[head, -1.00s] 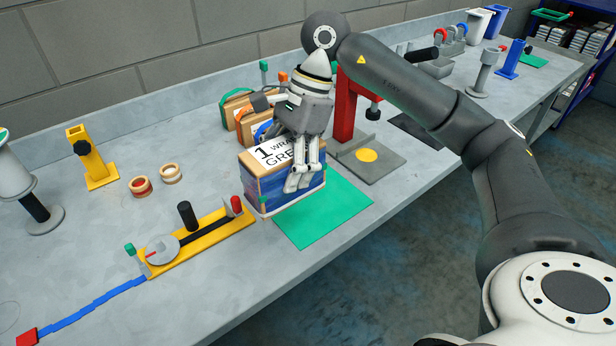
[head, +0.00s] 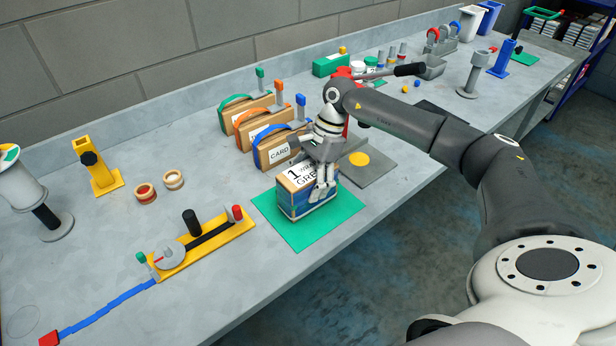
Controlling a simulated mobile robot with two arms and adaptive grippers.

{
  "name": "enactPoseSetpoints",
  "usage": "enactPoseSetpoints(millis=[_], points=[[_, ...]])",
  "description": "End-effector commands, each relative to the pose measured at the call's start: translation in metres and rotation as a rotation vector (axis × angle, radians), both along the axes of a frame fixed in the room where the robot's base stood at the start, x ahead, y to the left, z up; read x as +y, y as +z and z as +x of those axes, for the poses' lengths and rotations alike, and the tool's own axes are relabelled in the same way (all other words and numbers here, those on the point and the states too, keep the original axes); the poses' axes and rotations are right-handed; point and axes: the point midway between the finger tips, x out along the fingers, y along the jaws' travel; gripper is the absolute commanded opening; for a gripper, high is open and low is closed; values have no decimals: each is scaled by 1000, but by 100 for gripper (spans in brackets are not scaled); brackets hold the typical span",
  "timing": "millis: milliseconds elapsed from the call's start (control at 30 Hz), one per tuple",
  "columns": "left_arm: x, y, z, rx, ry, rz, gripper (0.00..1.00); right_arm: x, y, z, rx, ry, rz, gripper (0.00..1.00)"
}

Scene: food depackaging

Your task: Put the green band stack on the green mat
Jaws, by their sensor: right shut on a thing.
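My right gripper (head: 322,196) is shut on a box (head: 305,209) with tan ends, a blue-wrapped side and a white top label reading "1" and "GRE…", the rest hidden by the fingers. The box is upright over the middle of the green mat (head: 268,207) and appears to rest on it. The mat's edges show around the box. At the back stand three tan stacks: one with a green band (head: 235,99), one with an orange band (head: 247,115) and one with a blue band (head: 264,142). My left gripper is not in view.
A grey plate with a yellow disc (head: 359,159) lies right of the mat. A yellow-based device (head: 215,241) with a dial is at left. The bench's front edge is close to the mat.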

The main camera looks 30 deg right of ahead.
Motion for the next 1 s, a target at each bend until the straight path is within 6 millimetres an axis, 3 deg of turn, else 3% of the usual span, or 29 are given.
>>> enactPoseSetpoints(millis=[367,400,567,1000], points=[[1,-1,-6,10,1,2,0,0,-5,1,-2,-1,1,29],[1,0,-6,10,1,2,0,0,-4,0,-1,0,0,70],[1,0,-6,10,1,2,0,0,-4,0,-1,0,0,91],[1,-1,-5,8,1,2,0,-1,-1,1,-3,-1,0,92]])
